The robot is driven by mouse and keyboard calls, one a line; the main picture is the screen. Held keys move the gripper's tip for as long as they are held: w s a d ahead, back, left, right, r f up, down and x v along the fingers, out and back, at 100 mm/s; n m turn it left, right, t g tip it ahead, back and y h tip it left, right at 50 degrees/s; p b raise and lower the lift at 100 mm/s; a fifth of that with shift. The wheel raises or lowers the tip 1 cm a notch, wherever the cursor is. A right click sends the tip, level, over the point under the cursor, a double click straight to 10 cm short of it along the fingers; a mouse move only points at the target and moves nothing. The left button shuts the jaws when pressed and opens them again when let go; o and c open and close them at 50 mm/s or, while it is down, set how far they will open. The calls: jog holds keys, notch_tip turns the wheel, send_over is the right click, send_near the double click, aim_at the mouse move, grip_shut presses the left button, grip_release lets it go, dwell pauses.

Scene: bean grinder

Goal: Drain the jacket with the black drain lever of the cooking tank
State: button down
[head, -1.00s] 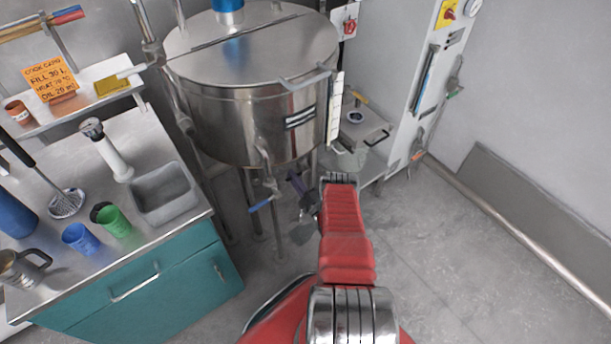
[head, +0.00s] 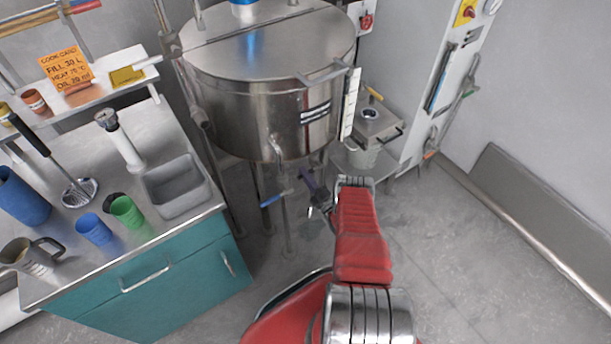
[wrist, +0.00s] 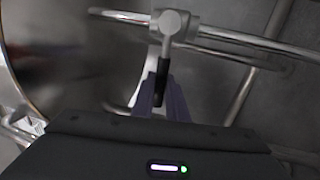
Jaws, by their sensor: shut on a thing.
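The cooking tank (head: 262,118) is a large steel drum with a flat lid, standing on legs at the top middle of the head view. The black drain lever (wrist: 162,72) hangs from a grey valve (wrist: 173,24) in the wrist view. My gripper (wrist: 160,100) has purple-grey fingers closed on the lever's lower part, one on each side. In the head view my gripper (head: 313,184) is below the tank's right underside, partly hidden by my red arm, and the black lever cannot be made out there.
A blue-handled lever (head: 276,199) is under the tank, left of my gripper. A teal cabinet (head: 160,290) with a sink (head: 176,190) and cups stands left. A low steel stand (head: 378,128) is right of the tank. The floor at right is clear.

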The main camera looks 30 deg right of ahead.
jog(key=c, duration=1.7)
grip_release()
jog(key=shift+w+f, duration=0.1)
jog(key=shift+c, duration=0.2)
jog(key=v, duration=1.4)
jog(key=shift+w+d, duration=0.1)
